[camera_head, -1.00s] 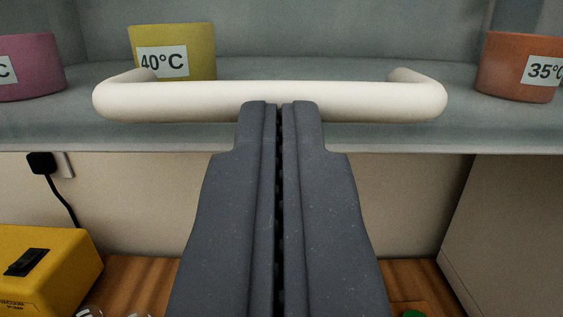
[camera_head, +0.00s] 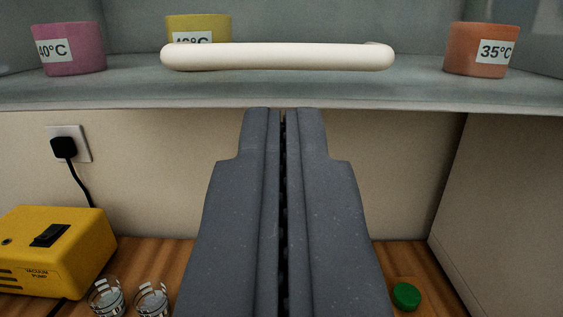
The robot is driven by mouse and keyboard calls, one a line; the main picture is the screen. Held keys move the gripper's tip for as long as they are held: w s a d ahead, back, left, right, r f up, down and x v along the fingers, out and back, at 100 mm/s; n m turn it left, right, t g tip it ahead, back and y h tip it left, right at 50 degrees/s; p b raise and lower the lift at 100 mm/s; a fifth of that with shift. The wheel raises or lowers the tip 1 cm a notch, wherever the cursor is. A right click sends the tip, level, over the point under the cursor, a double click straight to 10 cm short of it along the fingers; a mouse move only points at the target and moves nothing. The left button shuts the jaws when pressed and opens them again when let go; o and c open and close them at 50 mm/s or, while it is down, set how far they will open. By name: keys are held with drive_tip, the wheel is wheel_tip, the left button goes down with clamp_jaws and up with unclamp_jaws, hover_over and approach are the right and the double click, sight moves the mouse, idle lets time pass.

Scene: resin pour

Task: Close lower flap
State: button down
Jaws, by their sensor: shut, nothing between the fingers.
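A cream bar handle (camera_head: 278,57) runs level across the upper middle, in front of the cabinet's grey shelf. The flap it belongs to is hard to make out; I cannot tell its panel from the shelf and back wall behind. My gripper (camera_head: 281,112) is shut and empty, pointing away from me. Its tips show below the handle, over the shelf's lower front edge, with a clear gap in the picture between them and the bar.
On the shelf (camera_head: 290,91) stand a magenta pot (camera_head: 74,65), a yellow pot (camera_head: 196,24) partly behind the handle, and an orange pot (camera_head: 482,66). Below, a yellow vacuum pump (camera_head: 60,255), two glasses (camera_head: 151,298) and a green cap (camera_head: 406,296) sit on wood. A plug (camera_head: 64,147) is in the wall.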

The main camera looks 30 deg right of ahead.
drive_tip(key=v, duration=0.7)
drive_tip(key=shift+s, duration=0.35)
